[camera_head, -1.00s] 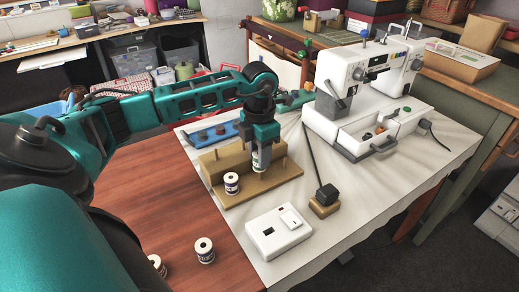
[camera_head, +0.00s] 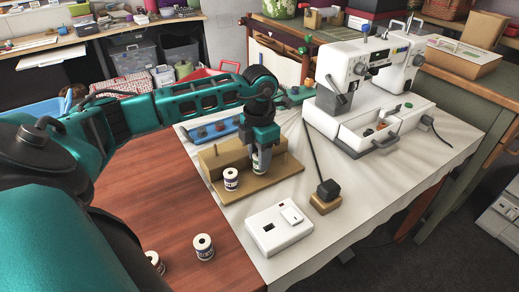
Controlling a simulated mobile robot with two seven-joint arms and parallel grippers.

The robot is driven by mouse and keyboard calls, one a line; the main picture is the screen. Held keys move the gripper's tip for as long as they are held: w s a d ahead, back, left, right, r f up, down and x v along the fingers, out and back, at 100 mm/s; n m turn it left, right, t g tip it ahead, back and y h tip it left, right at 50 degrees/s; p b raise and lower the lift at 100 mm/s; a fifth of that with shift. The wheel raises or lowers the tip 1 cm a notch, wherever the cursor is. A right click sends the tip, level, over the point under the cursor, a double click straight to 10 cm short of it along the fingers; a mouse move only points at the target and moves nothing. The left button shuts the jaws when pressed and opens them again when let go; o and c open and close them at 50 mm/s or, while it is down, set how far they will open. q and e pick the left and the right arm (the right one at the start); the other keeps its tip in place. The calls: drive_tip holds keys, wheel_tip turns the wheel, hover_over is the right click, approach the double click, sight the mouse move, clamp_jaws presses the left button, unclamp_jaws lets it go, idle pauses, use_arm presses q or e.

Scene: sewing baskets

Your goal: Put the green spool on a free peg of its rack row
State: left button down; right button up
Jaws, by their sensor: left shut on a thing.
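My left gripper (camera_head: 260,163) points down over the right part of the wooden rack (camera_head: 233,198). It is shut on a small white spool (camera_head: 259,168) with a dark band, taken as the green spool; its colour is hard to tell at this size. The spool is upright, low over the rack's base. The fingers hide much of it and any peg under it, so I cannot tell whether it touches the base. Another white spool with a dark label (camera_head: 231,179) stands on the rack just left of the gripper. My right gripper is not in view.
Two more spools, one nearer the middle (camera_head: 204,247) and one partly hidden by my arm (camera_head: 155,262), stand on the brown table. A white switch box (camera_head: 279,230), a black-topped wooden block (camera_head: 326,196) and a sewing machine (camera_head: 350,80) lie to the right. A blue rack (camera_head: 213,131) lies behind.

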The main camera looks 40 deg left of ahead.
use_arm(q)
drive_tip(key=shift+f+b, duration=0.5)
drive_tip(key=shift+f, duration=0.35)
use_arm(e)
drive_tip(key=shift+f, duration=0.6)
use_arm(q)
drive_tip(key=c, duration=0.7)
unclamp_jaws()
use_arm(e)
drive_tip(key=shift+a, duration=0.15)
use_arm(q)
drive_tip(key=shift+o, duration=0.2)
drive_tip(key=shift+r, duration=0.3)
wheel_tip(320, 180, up, 12)
drive_tip(key=p, duration=0.1)
drive_tip(key=shift+r+p, duration=0.15)
drive_tip(key=shift+p, duration=0.25)
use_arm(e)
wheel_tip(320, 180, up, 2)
use_arm(q)
drive_tip(key=shift+s+d, duration=0.1)
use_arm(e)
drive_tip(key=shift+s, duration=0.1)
